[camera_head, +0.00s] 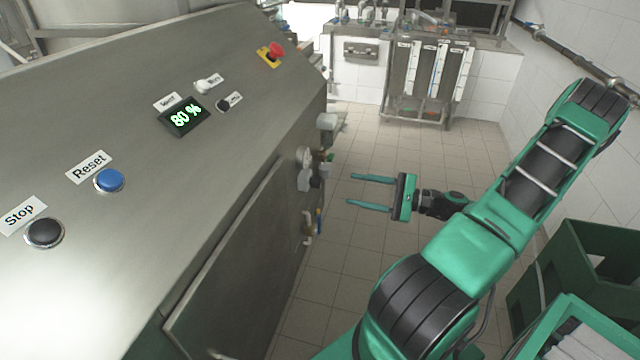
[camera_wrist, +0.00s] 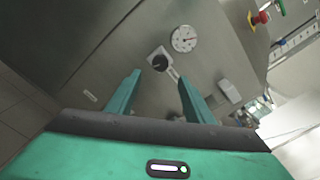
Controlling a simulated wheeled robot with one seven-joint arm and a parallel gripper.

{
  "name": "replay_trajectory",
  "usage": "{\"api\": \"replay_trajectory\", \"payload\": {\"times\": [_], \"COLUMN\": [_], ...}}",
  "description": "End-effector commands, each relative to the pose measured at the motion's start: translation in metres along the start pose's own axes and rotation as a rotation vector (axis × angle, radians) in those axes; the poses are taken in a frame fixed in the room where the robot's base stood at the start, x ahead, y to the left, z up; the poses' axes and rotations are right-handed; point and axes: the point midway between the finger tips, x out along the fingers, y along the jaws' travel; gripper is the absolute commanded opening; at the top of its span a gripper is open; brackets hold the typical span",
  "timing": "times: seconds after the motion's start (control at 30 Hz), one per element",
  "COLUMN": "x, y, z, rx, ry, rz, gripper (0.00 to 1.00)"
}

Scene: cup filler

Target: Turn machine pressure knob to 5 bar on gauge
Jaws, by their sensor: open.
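The pressure gauge (camera_wrist: 184,38) is a round white dial on the machine's metal side panel in the wrist view. Its needle is too small to read with certainty. Just below and left of it is the black round knob (camera_wrist: 159,62) on a pale square mount. My gripper (camera_wrist: 159,76) is open and empty, with the knob showing between and beyond its two green fingertips. In the head view my gripper (camera_head: 350,189) points left at the machine's side, apart from the fittings there. The knob cannot be made out clearly in the head view.
Green crates (camera_head: 575,265) stand at right. Tiled floor lies clear beyond my gripper.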

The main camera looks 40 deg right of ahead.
Motion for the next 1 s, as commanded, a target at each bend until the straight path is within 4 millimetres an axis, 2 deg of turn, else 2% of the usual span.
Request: {"api": "replay_trajectory", "payload": {"times": [0.17, 0.6, 0.8, 1.0], "x": [0.013, 0.083, 0.099, 0.103], "y": [-0.002, -0.002, -0.002, -0.002], "z": [-0.001, -0.002, -0.002, -0.002], "rx": [0.001, 0.0, 0.0, 0.0], "ry": [0.001, 0.004, 0.005, 0.005], "rz": [-0.005, -0.005, -0.006, -0.004], "gripper": [0.48, 0.48, 0.48, 0.48]}}
